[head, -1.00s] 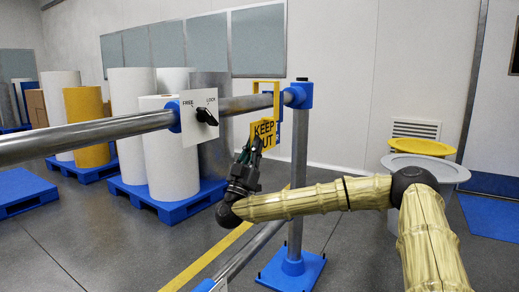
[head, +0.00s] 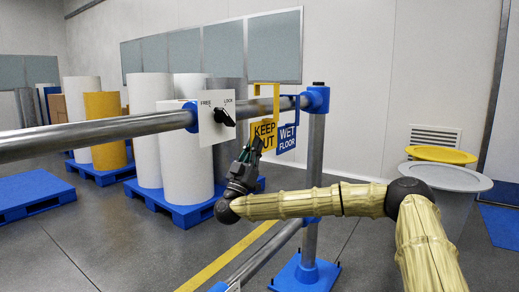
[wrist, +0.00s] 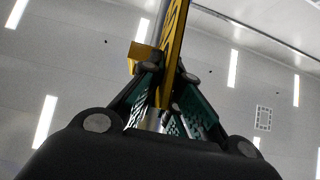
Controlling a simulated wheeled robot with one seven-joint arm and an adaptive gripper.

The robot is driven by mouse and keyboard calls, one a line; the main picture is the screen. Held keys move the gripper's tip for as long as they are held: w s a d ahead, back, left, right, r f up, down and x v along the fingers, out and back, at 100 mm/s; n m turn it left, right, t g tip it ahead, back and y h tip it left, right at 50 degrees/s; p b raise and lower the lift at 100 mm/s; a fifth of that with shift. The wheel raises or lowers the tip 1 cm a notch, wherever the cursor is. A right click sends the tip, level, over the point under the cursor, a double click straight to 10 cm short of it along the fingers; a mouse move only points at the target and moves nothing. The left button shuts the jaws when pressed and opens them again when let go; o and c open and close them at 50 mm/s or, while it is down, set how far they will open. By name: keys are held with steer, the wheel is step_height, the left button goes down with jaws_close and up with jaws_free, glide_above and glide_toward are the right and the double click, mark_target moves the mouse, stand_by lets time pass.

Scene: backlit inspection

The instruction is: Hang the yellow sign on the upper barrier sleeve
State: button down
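The yellow sign (head: 262,134), lettered KEEP OUT, is upright beside the upper rail (head: 90,131), with its squared hook (head: 264,84) rising above the rail. I cannot tell whether the hook touches the rail. My gripper (head: 252,150) is shut on the sign's lower part. In the wrist view, the finger pads (wrist: 168,100) close on both sides of the yellow plate (wrist: 174,40). The rail carries a blue collar (head: 192,108) and a white FREE/LOCK plate (head: 207,131) with a black knob (head: 225,118). Which part is the sleeve is unclear.
A blue WET FLOOR sign (head: 287,141) hangs just right of the yellow one, near the post (head: 315,150) and its blue joint (head: 316,98). White rolls (head: 186,155) on blue pallets stand behind. A lower rail (head: 265,255) runs below.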

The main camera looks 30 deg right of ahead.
steer(key=shift+w+a+f+b, duration=0.1)
steer(key=shift+w+f+b, duration=0.2)
steer(key=shift+f, duration=0.35)
steer(key=shift+w+a+f+b, duration=0.15)
steer(key=shift+w+f, duration=0.1)
steer(key=shift+f, duration=0.35)
steer(key=shift+w+a+f+b, duration=0.1)
steer(key=shift+w+f+b, duration=0.2)
steer(key=shift+f, duration=0.35)
steer(key=c, duration=1.6)
jaws_free()
steer(key=shift+o, duration=0.2)
steer(key=shift+a+f, duration=0.1)
steer(key=v, duration=1.1)
steer(key=shift+a+f, duration=0.15)
steer(key=shift+f, duration=0.2)
